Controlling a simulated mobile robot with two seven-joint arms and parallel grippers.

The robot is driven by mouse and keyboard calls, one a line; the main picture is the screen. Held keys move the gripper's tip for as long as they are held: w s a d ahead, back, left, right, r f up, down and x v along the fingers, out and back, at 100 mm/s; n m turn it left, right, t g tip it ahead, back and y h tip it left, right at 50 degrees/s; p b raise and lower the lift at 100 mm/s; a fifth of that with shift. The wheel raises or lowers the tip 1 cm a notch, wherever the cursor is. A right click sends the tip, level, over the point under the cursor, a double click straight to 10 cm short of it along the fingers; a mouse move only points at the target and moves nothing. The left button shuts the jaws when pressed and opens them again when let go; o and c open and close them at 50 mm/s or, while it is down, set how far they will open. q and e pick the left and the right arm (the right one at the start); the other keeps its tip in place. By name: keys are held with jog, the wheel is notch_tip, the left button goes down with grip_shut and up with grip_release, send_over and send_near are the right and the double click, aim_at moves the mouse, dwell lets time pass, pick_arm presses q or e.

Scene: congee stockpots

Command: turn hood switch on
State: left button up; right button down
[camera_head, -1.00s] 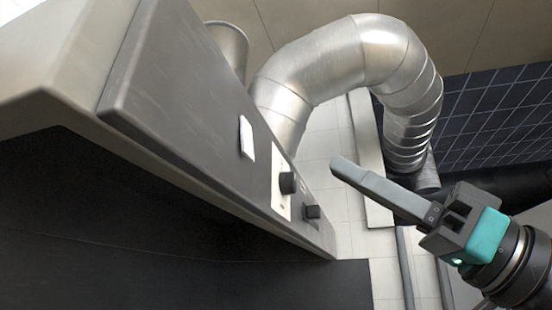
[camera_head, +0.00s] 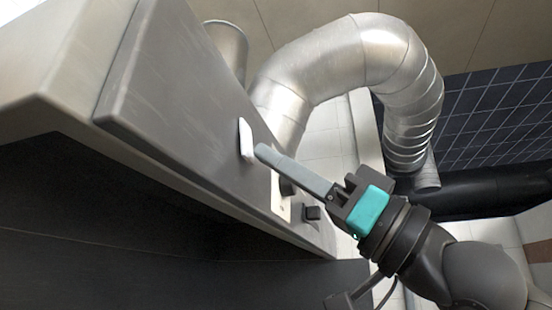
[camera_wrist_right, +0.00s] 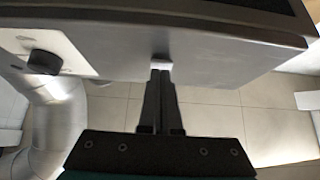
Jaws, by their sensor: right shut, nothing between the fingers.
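The hood (camera_head: 175,95) is a dark grey box with a sloped front panel, at the left and middle of the head view. A white switch (camera_head: 246,140) stands out from its panel; it also shows in the right wrist view (camera_wrist_right: 161,64), just past the fingertips. My right gripper (camera_head: 262,152) is shut and empty, its fingertips close to the switch's right side. I cannot tell whether they touch it. In the right wrist view the shut fingers (camera_wrist_right: 160,74) point straight at the switch and hide part of it. My left gripper is not in view.
A white plate (camera_head: 281,205) with a black knob (camera_wrist_right: 44,62) sits beside the switch, partly behind my right gripper. A silver duct (camera_head: 345,60) curves behind the hood.

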jog(key=shift+a, duration=0.1)
dwell(0.3)
jog(key=shift+a+f+y+b, duration=0.3)
jog(key=shift+b, duration=0.6)
jog(key=shift+w+a+b, duration=0.1)
jog(key=shift+b, duration=0.2)
jog(key=shift+r, duration=0.2)
